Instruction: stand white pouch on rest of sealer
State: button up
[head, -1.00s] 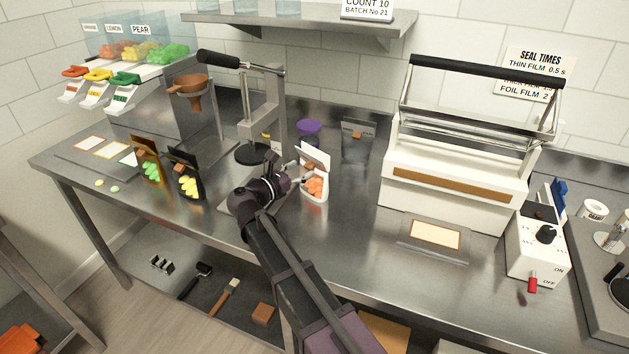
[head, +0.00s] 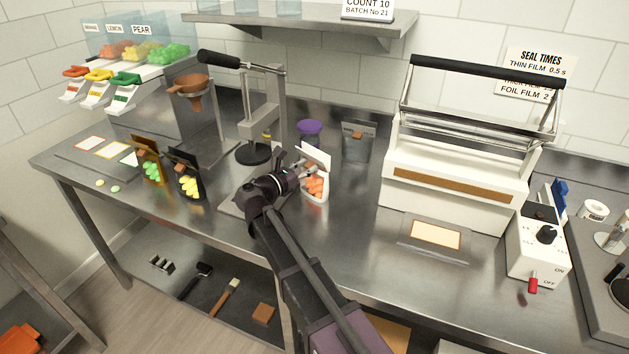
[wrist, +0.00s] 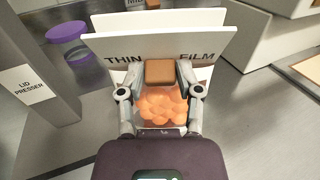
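The white pouch (head: 313,183) stands upright on the table with orange gummies in its window. In the wrist view its white top flaps (wrist: 160,42) read THIN FILM, with a brown block (wrist: 160,71) on the front above the gummies. My gripper (head: 306,170) is at the pouch's front. In the wrist view its fingers (wrist: 160,75) are on both sides of the brown block, very close to it; whether they press on it I cannot tell. The white sealer (head: 452,190) stands to the right, its bar frame raised. Its rest (head: 403,240) is a low grey plate with a cream panel in front.
A dark pouch (head: 186,180) and an amber pouch (head: 147,163) stand left. A grey pouch (head: 357,140) and a purple-lidded jar (head: 309,131) stand behind. The lid presser (head: 262,115) is behind left. A control box (head: 537,245) is right of the rest. Table between pouch and rest is clear.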

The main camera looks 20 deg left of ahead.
aim_at(309, 154)
grip_shut()
jog(key=shift+r, duration=0.2)
notch_tip(309, 154, up, 4)
jog(key=p, duration=0.4)
jog(key=shift+f, duration=0.25)
jog(key=s+d+r+p, duration=0.1)
jog(key=s+d, duration=0.7)
jog(key=s, duration=0.5)
jog(key=shift+s+d, duration=0.25)
jog(key=shift+d, duration=0.05)
